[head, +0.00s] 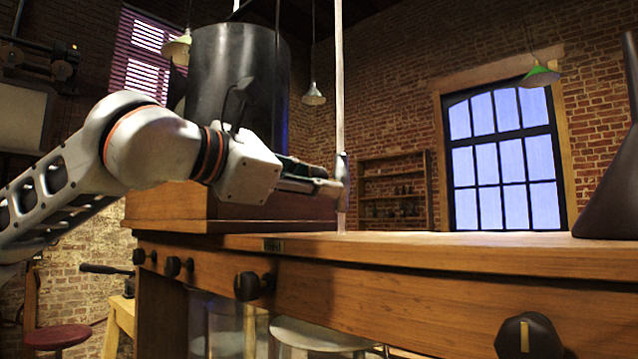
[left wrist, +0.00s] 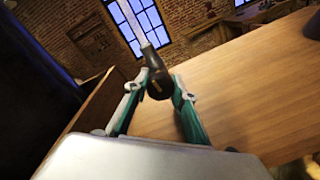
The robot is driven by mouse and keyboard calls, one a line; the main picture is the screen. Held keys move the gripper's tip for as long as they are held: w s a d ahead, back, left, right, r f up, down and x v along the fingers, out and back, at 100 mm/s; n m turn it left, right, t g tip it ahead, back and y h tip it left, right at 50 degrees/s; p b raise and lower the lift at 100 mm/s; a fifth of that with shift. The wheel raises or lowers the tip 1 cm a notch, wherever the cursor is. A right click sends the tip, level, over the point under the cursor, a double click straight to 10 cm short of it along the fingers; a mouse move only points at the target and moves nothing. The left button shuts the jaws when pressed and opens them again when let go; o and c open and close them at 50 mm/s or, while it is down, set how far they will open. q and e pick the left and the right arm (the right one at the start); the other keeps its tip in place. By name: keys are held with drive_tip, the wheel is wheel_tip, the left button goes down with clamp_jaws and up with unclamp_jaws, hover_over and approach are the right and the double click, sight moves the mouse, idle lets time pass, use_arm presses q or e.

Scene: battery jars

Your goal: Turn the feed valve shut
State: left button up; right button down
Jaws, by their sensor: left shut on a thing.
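The feed valve (head: 345,168) sits on the upright pale tube (head: 339,90) above the bench top. Its dark handle also shows in the left wrist view (left wrist: 157,75), between the two fingers. My left gripper (head: 330,187) reaches in from the left and is shut on the valve handle. In the left wrist view the green-sided fingers (left wrist: 157,92) stand on either side of the handle. The fingers hide part of the valve. My right gripper is not in view.
A wooden bench (head: 440,252) with black knobs (head: 252,286) on its front runs across the view. A large dark tank (head: 232,75) on a wooden box (head: 165,207) stands behind my left arm. A dark cone-shaped vessel (head: 612,190) stands at the right. The bench top between is clear.

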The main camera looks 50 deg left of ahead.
use_arm(q)
drive_tip(key=shift+m, duration=0.6)
drive_tip(key=o, duration=1.1)
drive_tip(key=shift+s, duration=0.15)
drive_tip(key=s, duration=0.7)
drive_tip(key=s+d, duration=0.1)
drive_tip(key=s, duration=0.3)
drive_tip(key=shift+s+r, duration=0.3)
